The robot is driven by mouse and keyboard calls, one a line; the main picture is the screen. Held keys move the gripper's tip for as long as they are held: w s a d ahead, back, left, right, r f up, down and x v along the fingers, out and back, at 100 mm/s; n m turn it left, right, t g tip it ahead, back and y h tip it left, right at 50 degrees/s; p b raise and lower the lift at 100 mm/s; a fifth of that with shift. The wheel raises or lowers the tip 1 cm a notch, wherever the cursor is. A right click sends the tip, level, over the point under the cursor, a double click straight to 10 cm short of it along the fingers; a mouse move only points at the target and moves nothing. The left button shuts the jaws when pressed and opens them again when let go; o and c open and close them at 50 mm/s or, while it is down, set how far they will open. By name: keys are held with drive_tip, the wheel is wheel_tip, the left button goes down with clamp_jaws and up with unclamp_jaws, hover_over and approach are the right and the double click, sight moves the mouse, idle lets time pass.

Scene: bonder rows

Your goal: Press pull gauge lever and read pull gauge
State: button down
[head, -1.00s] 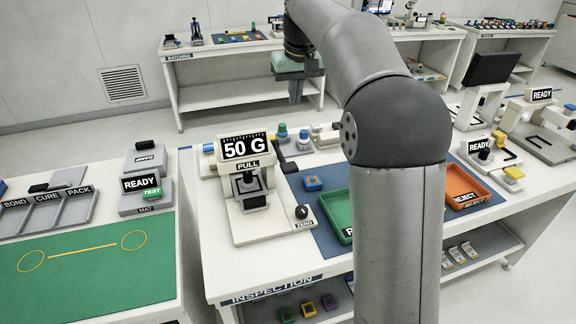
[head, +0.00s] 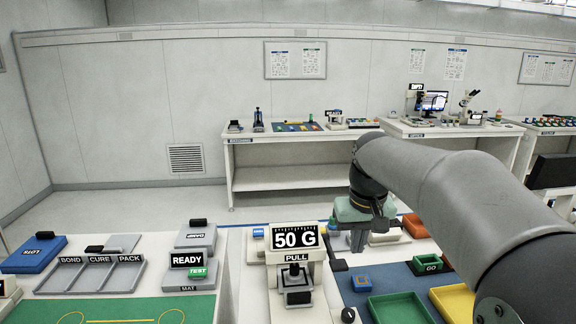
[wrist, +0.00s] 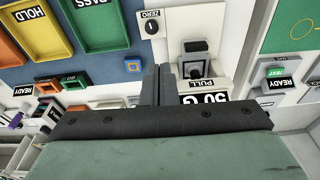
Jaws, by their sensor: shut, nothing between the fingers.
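The pull gauge (head: 293,256) stands on the bench in the lower middle of the head view. Its display (head: 293,237) reads 50 G, above a PULL label. Its dark lever (head: 296,271) sits below the label. The gauge also shows upside down in the wrist view (wrist: 217,62), with the dark lever knob (wrist: 195,69) just right of my fingers. My gripper (head: 358,245) is shut and empty, pointing down, to the right of the gauge display. In the wrist view my gripper (wrist: 159,72) appears apart from the lever; its height above the bench is unclear.
The ZERO knob (wrist: 151,28) is beside the gauge. Green (head: 398,309) and yellow (head: 455,303) trays lie to the right on the blue mat, with a small blue block (head: 361,284). The BOND, CURE, PACK tray (head: 90,277) and READY unit (head: 188,262) are left.

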drive_tip(key=s+f, duration=0.7)
drive_tip(key=s, duration=0.5)
drive_tip(key=s+f+g, duration=0.1)
drive_tip(key=s+f, duration=0.7)
drive_tip(key=s, duration=0.4)
drive_tip(key=shift+s+f+m, duration=0.15)
drive_tip(key=shift+s+m, duration=0.25)
